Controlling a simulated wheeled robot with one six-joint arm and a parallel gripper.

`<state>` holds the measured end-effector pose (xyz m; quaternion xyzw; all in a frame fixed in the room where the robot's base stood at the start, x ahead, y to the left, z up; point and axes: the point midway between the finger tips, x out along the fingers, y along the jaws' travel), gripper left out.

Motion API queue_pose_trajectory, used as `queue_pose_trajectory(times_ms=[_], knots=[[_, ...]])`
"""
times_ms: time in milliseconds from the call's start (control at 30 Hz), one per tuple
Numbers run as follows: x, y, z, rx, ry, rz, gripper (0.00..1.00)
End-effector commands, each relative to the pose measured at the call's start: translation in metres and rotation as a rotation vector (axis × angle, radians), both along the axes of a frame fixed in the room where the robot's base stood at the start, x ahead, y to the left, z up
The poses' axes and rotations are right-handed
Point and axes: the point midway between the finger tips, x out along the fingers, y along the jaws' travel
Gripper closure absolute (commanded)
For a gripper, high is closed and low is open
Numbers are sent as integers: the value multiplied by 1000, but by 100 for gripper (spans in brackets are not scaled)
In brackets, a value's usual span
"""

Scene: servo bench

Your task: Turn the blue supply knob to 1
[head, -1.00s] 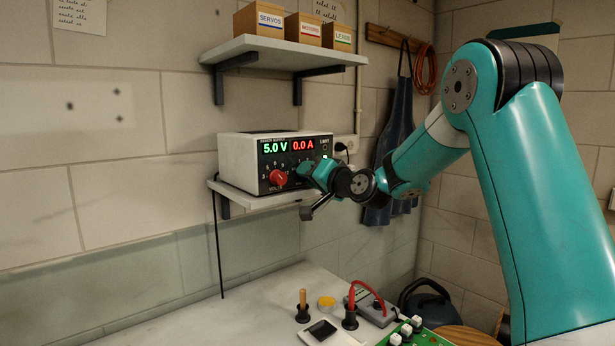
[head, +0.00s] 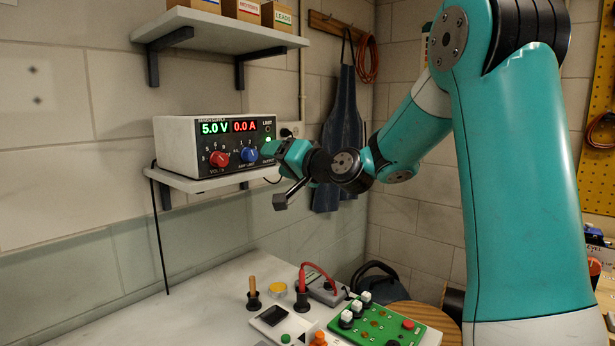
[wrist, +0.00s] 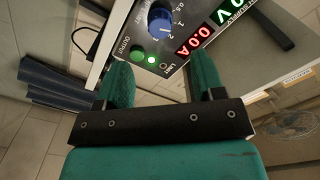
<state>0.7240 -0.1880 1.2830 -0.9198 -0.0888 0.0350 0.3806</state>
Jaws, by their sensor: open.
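The blue knob (head: 249,155) sits on the front panel of the bench supply (head: 180,146), right of a larger red knob (head: 219,159). It also shows at the top of the wrist view (wrist: 161,18), with scale marks around it; I cannot read its setting surely. The supply display reads 5.0 V and 0.0 A. My gripper (head: 272,150) is just right of the blue knob, close to the panel. In the wrist view my gripper (wrist: 162,75) is open and empty, with the knob beyond the fingertips and a green button (wrist: 137,53) nearer.
The supply stands on a wall shelf (head: 200,184); another shelf (head: 215,30) with boxes hangs above. A green lit lamp (wrist: 152,60) is near the button. The bench below holds a green board (head: 385,325) and a red lead (head: 318,268).

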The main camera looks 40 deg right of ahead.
Motion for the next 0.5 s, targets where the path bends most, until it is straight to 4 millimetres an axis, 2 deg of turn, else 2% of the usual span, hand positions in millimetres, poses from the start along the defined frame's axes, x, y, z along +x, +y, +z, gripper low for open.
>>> queue_pose_trajectory(times_ms=[33, 200, 333, 500], knots=[[-14, -5, -4, -2, -2, -6, 38], [-52, -12, -3, -2, -2, -6, 38], [-72, -16, -2, -2, -2, -6, 38], [-85, -17, 0, -1, -2, -2, 38]])
